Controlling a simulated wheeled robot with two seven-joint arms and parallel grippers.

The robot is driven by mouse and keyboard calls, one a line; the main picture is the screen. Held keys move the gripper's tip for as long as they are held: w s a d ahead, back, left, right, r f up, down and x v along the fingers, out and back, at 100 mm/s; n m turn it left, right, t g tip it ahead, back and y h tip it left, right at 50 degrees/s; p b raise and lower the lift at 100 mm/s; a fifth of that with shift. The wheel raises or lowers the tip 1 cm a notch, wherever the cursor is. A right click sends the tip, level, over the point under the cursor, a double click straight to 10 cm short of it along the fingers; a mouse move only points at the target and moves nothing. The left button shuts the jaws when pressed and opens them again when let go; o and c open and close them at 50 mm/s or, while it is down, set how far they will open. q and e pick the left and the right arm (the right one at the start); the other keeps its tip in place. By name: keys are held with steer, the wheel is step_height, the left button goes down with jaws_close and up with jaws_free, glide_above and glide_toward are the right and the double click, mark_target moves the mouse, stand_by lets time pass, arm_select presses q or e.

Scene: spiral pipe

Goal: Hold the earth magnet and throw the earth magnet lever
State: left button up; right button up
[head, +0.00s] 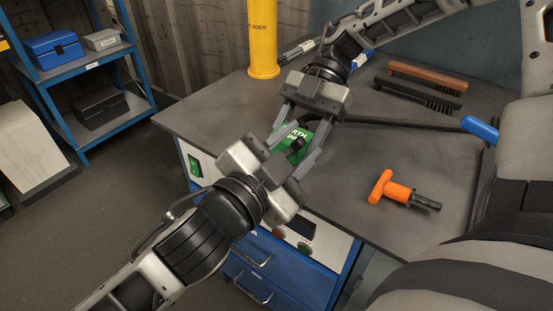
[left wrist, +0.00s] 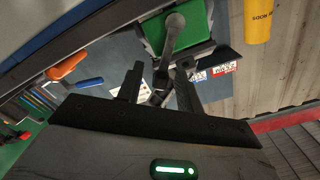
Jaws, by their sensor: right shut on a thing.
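The earth magnet (head: 303,131) is a green block with white lettering, at the near left part of the bench top. Its lever ends in a dark round knob (head: 297,144). My right gripper (head: 306,126) comes from the back and is shut on the magnet, a finger on either side. My left gripper (head: 296,151) comes from the lower left, close in front of the knob, its fingers apart. In the left wrist view the green magnet (left wrist: 155,33) and the grey lever (left wrist: 172,40) lie just ahead of the spread fingers (left wrist: 160,85). Whether they touch the lever I cannot tell.
The grey bench (head: 405,150) carries an orange-handled tool (head: 392,190), two brushes (head: 418,92) and a yellow cylinder (head: 263,40). A blue shelf (head: 95,75) stands at the left.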

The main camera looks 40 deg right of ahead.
arm_select(q)
steer(key=v, duration=1.1)
steer(key=shift+a, duration=0.2)
steer(key=shift+s, duration=0.1)
arm_select(e)
steer(key=o, duration=1.2)
steer(key=shift+c, duration=0.2)
steer(key=shift+d, duration=0.1)
